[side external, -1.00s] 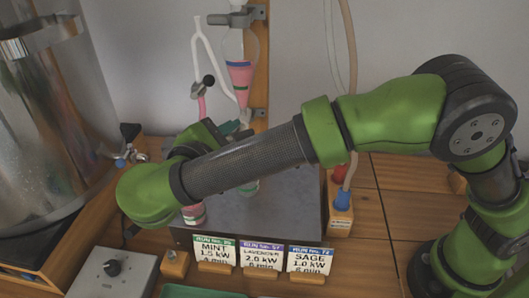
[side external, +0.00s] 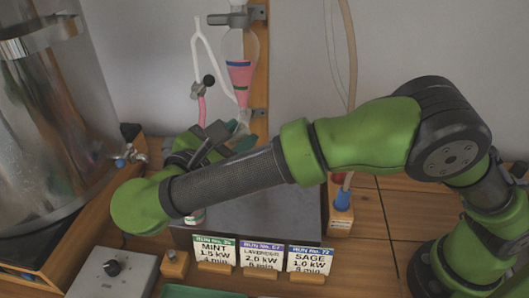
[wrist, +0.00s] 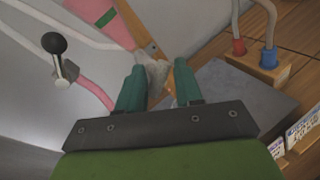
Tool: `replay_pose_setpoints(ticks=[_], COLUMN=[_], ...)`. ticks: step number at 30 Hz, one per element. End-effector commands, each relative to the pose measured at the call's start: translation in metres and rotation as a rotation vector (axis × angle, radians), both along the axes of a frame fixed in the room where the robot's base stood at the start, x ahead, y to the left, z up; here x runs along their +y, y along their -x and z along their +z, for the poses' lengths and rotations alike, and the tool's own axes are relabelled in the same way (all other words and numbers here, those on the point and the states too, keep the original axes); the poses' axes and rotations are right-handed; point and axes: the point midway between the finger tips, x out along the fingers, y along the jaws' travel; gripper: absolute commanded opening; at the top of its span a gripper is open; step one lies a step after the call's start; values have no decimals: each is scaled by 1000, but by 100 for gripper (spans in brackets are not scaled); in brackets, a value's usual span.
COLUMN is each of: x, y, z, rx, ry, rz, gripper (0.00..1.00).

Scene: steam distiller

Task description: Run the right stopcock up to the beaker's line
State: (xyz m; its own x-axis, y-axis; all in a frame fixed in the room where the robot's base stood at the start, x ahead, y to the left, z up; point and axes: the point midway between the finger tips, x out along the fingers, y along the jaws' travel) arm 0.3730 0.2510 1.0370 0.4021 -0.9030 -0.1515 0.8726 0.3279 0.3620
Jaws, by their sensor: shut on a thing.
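The glass separating funnel (side external: 239,74) hangs on the post, with pink liquid and a dark green band in it. A slice of it shows in the wrist view (wrist: 108,18). My gripper (wrist: 159,82) has its teal fingers on either side of a pale translucent piece under the funnel, which looks like the right stopcock (wrist: 157,72). It is shut on this piece; the fingertips partly hide it. A black-knobbed clamp (side external: 208,80) sits on the pink tube to the left. Only a sliver of a beaker (side external: 195,217) shows below my arm; its line and level are hidden.
A steel vessel (side external: 50,110) stands at left. Three run cards (side external: 263,254) stand in front of the grey plate (wrist: 240,98). A wooden block with red and blue hose fittings (wrist: 255,68) is at right. A control box (side external: 112,272) is at front left.

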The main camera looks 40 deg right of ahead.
Motion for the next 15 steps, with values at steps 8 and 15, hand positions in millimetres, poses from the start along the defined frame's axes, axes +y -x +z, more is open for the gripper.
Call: replay_pose_setpoints(ticks=[8, 15], x=[-4, -4], y=[1, 1], z=[-3, -3], rx=[29, 118], ry=[21, 113], rz=[-19, -20], gripper=[26, 28])
